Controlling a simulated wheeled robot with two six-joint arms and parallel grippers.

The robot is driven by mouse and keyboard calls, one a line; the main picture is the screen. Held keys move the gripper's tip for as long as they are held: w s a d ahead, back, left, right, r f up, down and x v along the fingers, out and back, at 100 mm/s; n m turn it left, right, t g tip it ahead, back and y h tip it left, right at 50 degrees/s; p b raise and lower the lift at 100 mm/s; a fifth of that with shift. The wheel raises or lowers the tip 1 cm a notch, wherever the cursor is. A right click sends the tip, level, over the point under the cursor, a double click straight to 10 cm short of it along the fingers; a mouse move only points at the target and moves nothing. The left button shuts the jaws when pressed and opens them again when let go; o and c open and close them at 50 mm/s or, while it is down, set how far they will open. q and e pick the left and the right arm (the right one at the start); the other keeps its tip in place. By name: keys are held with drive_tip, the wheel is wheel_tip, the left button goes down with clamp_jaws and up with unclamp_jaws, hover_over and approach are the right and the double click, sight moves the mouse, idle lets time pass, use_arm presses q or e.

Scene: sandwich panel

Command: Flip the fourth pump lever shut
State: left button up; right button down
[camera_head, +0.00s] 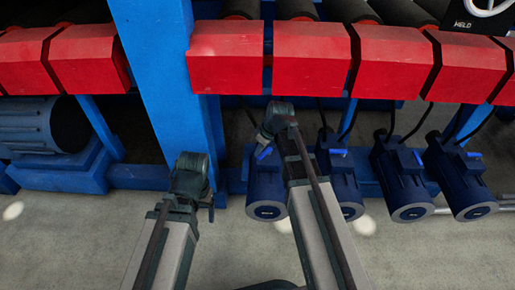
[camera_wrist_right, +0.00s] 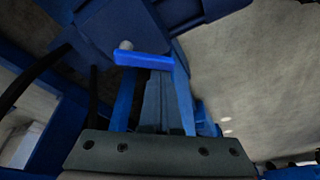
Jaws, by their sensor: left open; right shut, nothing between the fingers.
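Four dark blue pumps stand in a row, each with a small bright blue lever; the pictures do not show which counts as the fourth. The leftmost lever (camera_head: 264,152) is slanted in the head view. The other levers are the second (camera_head: 338,151), third (camera_head: 418,158) and rightmost (camera_head: 473,154). My right gripper (camera_head: 262,138) is shut and empty above the leftmost pump (camera_head: 267,190). In the right wrist view a bright blue lever (camera_wrist_right: 143,60) lies across the shut fingertips (camera_wrist_right: 157,74); contact is unclear. My left gripper (camera_head: 211,203) is open, low beside the blue post.
A blue post (camera_head: 165,75) rises left of the pumps. Red blocks (camera_head: 312,60) overhang the pumps. A large blue motor (camera_head: 40,125) sits at far left. Dark hoses hang behind the pumps. The grey floor (camera_head: 420,255) in front is mostly clear.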

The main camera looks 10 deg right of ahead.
drive_tip(key=n, duration=0.1)
drive_tip(key=s+n, duration=0.1)
drive_tip(key=n, duration=0.1)
drive_tip(key=d+n+g+y, duration=0.1)
drive_tip(key=shift+s, duration=0.25)
drive_tip(key=shift+s+d+n, duration=0.1)
drive_tip(key=shift+s+n, duration=0.05)
drive_tip(key=shift+n, duration=0.15)
drive_tip(key=shift+s+a, duration=0.5)
drive_tip(key=shift+s, duration=0.1)
